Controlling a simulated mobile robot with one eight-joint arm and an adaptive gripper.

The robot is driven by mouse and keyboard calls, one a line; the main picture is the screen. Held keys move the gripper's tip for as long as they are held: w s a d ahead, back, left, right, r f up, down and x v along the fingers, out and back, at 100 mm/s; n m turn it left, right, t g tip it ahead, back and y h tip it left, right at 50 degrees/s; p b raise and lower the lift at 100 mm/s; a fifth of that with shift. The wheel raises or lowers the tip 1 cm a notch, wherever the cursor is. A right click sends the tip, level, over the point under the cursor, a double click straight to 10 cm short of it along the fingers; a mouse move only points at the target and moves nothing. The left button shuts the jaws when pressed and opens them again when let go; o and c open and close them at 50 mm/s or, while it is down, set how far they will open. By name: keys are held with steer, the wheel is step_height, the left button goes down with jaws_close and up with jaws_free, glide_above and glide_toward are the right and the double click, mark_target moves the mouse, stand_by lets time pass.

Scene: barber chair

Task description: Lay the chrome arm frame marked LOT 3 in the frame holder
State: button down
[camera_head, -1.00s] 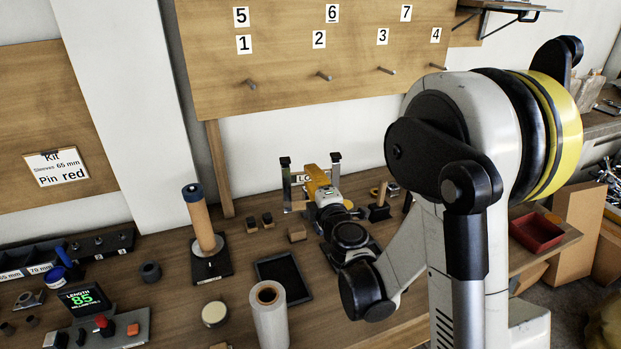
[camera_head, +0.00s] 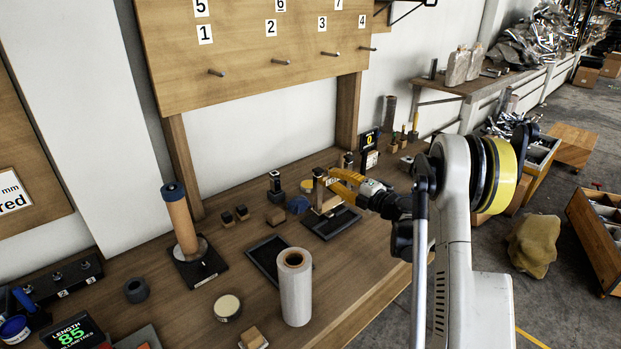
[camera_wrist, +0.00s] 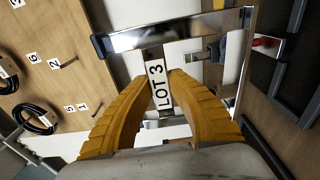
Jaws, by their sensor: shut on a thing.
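My gripper (camera_head: 338,184) has yellow fingers and is shut on the chrome arm frame (camera_head: 318,190), above the right half of the bench. In the wrist view the frame's shiny bar (camera_wrist: 180,32) with a black end crosses the top, and a white LOT 3 label (camera_wrist: 158,85) shows between the fingers. The fingers partly hide the frame. A black tray-like piece (camera_head: 345,224) lies on the bench below the gripper; I cannot tell whether it is the frame holder.
A white roll (camera_head: 295,290) and a tan roll on a spindle (camera_head: 180,222) stand upright on the bench. A second black tray (camera_head: 262,262) lies behind the white roll. A black post (camera_head: 274,185) and small wooden blocks stand farther back.

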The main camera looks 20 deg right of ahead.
mark_target(340, 204)
steer(key=shift+s+d+f, duration=0.2)
steer(key=shift+d+f, duration=0.15)
steer(key=shift+d, duration=0.15)
steer(key=shift+s+d+f, duration=0.2)
steer(key=shift+d+f, duration=0.1)
steer(key=shift+d, duration=0.2)
steer(key=shift+f+b, duration=1.9)
steer(key=shift+f, duration=1.4)
steer(key=c, duration=1.3)
jaws_free()
steer(key=shift+s, duration=0.1)
steer(key=v, duration=1.1)
steer(key=shift+s+d, duration=0.3)
steer(key=shift+r, duration=0.15)
